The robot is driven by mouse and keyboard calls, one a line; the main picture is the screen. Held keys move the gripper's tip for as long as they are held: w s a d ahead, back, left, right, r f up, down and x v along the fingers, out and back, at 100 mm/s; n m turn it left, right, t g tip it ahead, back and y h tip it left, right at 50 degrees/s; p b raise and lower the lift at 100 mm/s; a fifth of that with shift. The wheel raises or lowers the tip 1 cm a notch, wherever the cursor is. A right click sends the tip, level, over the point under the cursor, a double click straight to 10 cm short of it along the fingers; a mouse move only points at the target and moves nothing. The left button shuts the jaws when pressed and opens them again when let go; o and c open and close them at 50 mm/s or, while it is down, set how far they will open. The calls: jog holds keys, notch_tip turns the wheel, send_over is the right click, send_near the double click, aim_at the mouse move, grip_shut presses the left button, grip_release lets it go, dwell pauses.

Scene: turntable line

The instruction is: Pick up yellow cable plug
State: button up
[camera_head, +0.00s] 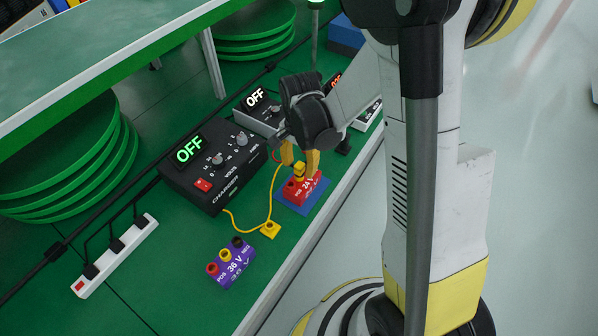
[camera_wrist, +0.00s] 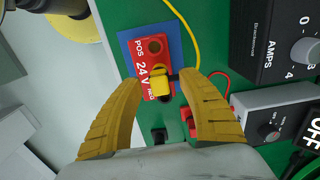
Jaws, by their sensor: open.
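The yellow cable plug (camera_wrist: 160,84) sits on the red 24 V block (camera_wrist: 154,51), at its NEG end. In the head view the plug (camera_head: 299,171) stands on top of the red block (camera_head: 300,190), which rests on a blue pad (camera_head: 296,208). My gripper (camera_wrist: 156,78) is open, its two yellow fingers on either side of the plug, with gaps showing in the wrist view. In the head view my gripper (camera_head: 299,160) points down over the block and partly covers the plug. A yellow cable (camera_head: 270,195) runs beside it; its link to this plug is unclear.
A black charger (camera_head: 215,165) reading OFF stands left of the block. A purple 36 V block (camera_head: 231,262) and a small yellow piece (camera_head: 270,230) lie in front. A white power strip (camera_head: 115,256) and green round plates (camera_head: 70,150) are farther left. The green table's edge is close.

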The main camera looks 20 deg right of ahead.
aim_at(300, 165)
jog(key=shift+r, duration=0.1)
grip_shut()
jog(key=shift+r, duration=0.1)
jog(key=shift+r, duration=0.25)
notch_tip(300, 165, up, 4)
jog(key=shift+r+p, duration=0.1)
jog(key=shift+p, duration=1.15)
jog(key=s+d+r+p, duration=0.3)
jog(key=s+d+r, duration=0.3)
jog(key=s+d, duration=0.2)
jog(key=shift+s, duration=0.25)
